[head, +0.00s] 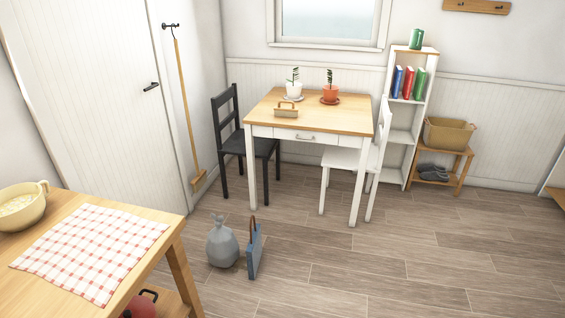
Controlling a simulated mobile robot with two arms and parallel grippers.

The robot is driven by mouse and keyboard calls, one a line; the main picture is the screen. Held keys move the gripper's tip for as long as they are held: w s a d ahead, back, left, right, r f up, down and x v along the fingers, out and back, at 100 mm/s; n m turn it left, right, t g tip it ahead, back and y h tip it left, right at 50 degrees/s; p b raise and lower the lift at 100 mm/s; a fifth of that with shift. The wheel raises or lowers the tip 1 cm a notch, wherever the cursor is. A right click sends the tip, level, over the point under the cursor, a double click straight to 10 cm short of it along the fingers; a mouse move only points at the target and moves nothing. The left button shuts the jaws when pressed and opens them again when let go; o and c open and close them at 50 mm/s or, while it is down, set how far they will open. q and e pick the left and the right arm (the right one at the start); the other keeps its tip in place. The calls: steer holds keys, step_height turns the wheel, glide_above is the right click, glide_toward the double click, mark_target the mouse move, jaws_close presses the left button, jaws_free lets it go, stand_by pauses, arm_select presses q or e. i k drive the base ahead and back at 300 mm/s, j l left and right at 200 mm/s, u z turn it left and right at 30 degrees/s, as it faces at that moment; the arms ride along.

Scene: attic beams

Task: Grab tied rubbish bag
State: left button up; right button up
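The tied rubbish bag (222,244) is grey, with a gathered knot at its top. It stands upright on the wood floor, to the right of the near table with the checked cloth. A blue bag or case with a brown handle (254,254) stands close beside it on the right. Whether the two touch is hard to tell. Neither of my grippers is in view.
The near wooden table (173,232) fills the lower left, with a bowl (22,208) and checked cloth (92,250). A dining table (346,118) stands behind, between a black chair (233,143) and a white chair (345,158). The floor at right is clear.

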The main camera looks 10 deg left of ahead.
mark_target(221, 246)
steer(key=i+l+u, duration=0.1)
steer(key=i+u, duration=0.2)
steer(key=i, duration=0.2)
steer(key=i+l+u, duration=0.2)
steer(key=i+u, duration=0.15)
steer(key=i, duration=0.15)
steer(key=i+l+u, duration=0.3)
steer(key=i, duration=0.15)
